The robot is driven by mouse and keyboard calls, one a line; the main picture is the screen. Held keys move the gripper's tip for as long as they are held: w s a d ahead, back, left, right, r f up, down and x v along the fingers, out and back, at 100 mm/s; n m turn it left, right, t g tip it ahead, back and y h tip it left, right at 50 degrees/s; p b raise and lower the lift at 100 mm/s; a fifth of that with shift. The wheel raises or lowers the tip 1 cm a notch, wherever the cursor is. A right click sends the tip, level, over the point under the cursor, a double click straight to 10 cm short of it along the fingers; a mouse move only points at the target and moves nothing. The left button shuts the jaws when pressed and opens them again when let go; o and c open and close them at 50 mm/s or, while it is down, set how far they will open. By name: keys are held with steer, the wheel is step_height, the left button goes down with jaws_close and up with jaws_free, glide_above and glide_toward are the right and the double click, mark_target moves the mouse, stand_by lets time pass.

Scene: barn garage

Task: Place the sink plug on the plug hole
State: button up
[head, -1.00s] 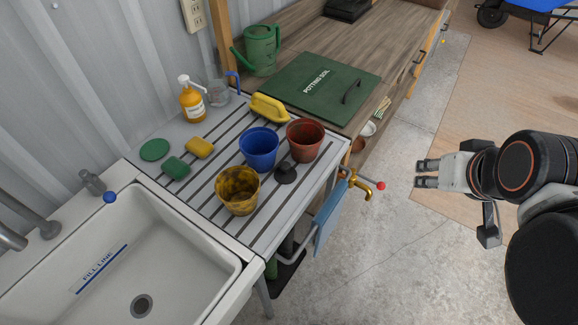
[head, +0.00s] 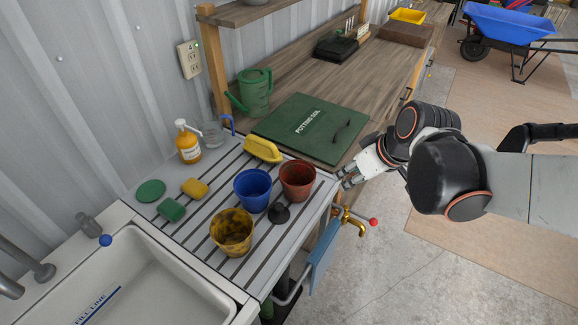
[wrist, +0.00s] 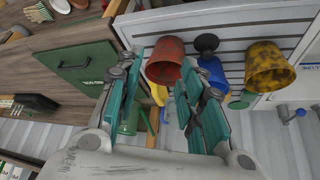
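The black sink plug (head: 279,213) stands on the slatted drainboard, in front of the red pot (head: 297,181) and right of the blue pot (head: 252,189). In the wrist view the plug (wrist: 207,43) shows its round top between the red pot (wrist: 165,60) and the yellow-stained pot (wrist: 268,66). My gripper (head: 346,181) is at the drainboard's right edge, apart from the plug. In the wrist view its fingers (wrist: 160,68) are spread with nothing between them. The white sink (head: 150,279) is at lower left; its plug hole is out of view.
The yellow-stained pot (head: 232,233) stands left of the plug. A brass tap (head: 350,220) with a red knob and a blue cloth (head: 324,254) hang at the drainboard's right side. Sponges, a soap bottle (head: 187,141) and a green board (head: 311,128) lie farther back.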

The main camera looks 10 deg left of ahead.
steer(key=w+a+f+n+g+y, duration=0.1)
steer(key=w+a+f+n, duration=0.2)
steer(key=a+f, duration=0.15)
steer(key=n+g+y, duration=0.1)
steer(key=n, duration=0.1)
glide_toward(280, 207)
steer(key=b+x, duration=0.3)
steer(key=b, duration=0.2)
steer(key=shift+w+f, duration=0.15)
steer(key=shift+f, duration=0.3)
steer(key=shift+b+x, duration=1.7)
steer(key=shift+x, duration=1.35)
steer(key=shift+a+r, duration=0.1)
steer(key=shift+r, duration=0.05)
steer(key=c, duration=0.8)
steer(key=shift+r, duration=0.1)
